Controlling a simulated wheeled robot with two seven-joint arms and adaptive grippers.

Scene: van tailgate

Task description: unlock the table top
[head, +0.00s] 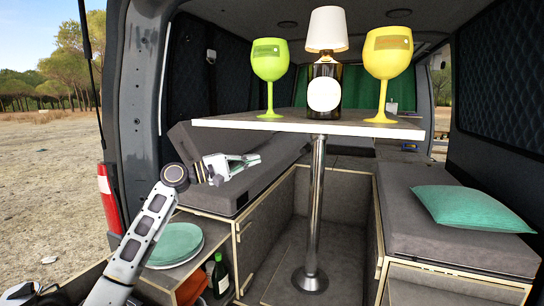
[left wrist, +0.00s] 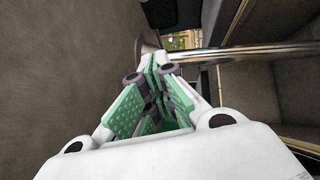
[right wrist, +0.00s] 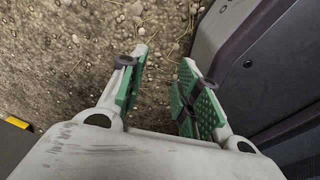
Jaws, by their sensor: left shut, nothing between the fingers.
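The leg also crosses the left wrist view (left wrist: 250,54). No lock or lever on the table can be made out. My left gripper (head: 256,159) is shut and empty, below the table's left part and to the left of the leg; its fingertips (left wrist: 150,58) meet in the left wrist view. My right gripper (right wrist: 163,62) is open and empty over gravel, outside the head view.
A green glass (head: 269,62), a yellow glass (head: 388,66) and a lamp with a bottle-shaped base (head: 325,85) stand on the table. Benches flank the leg; a teal cushion (head: 470,208) lies on the right one. Plates (head: 176,243) and a bottle (head: 220,274) sit at lower left.

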